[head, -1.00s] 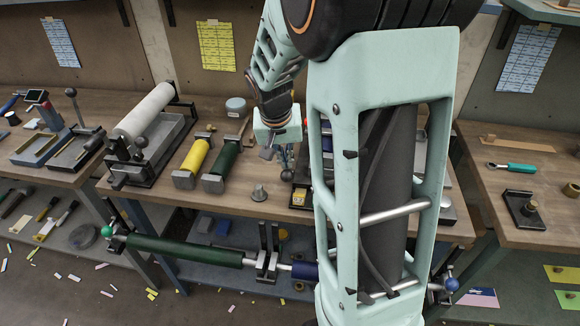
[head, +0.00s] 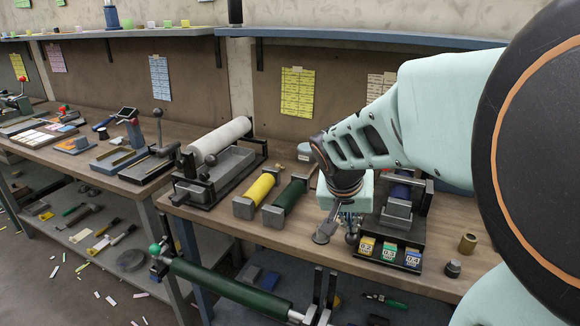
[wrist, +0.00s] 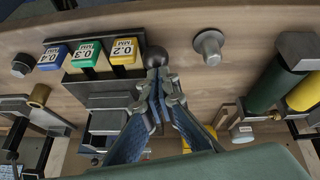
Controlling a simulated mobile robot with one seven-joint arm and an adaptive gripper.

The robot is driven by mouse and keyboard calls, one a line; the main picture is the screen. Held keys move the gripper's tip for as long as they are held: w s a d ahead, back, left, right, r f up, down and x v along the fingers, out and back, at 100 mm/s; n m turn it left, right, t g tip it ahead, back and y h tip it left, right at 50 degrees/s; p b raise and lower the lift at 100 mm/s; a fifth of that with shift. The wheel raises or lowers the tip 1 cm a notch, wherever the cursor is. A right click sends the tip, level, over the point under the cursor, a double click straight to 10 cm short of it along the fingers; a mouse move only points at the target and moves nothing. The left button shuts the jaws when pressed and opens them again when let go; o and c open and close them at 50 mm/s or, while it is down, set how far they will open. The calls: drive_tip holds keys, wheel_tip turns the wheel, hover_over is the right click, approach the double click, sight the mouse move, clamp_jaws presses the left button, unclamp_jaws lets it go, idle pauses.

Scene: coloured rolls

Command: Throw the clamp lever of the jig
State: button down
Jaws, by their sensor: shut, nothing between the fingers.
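The jig (head: 378,268) has a black base with yellow, green and blue blocks (head: 389,251) along its front, labelled 0.2, 0.3 and 0.4 MM. A dark ball knob (head: 352,239), apparently the clamp lever's end, stands at its left side. It also shows in the wrist view (wrist: 156,57), just beyond the fingertips. My gripper (head: 347,220) points down over the jig's left side, with its fingers (wrist: 160,88) together and empty. I cannot tell whether they touch the knob. The lever's shaft is mostly hidden behind the fingers.
A grey metal knob (head: 324,236) stands left of the jig. Green (head: 288,196) and yellow (head: 261,188) rolls lie further left, before a white roll (head: 219,140) on a tray. A brass cylinder (head: 467,243) and a dark knob (head: 453,267) stand to the right.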

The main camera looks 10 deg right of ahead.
drive_tip(key=shift+s+a+f+b, duration=0.1)
drive_tip(key=shift+s+f+b, duration=0.05)
drive_tip(key=shift+f+b, duration=0.2)
drive_tip(key=shift+s+f, duration=0.1)
drive_tip(key=shift+f, duration=0.05)
idle(0.3)
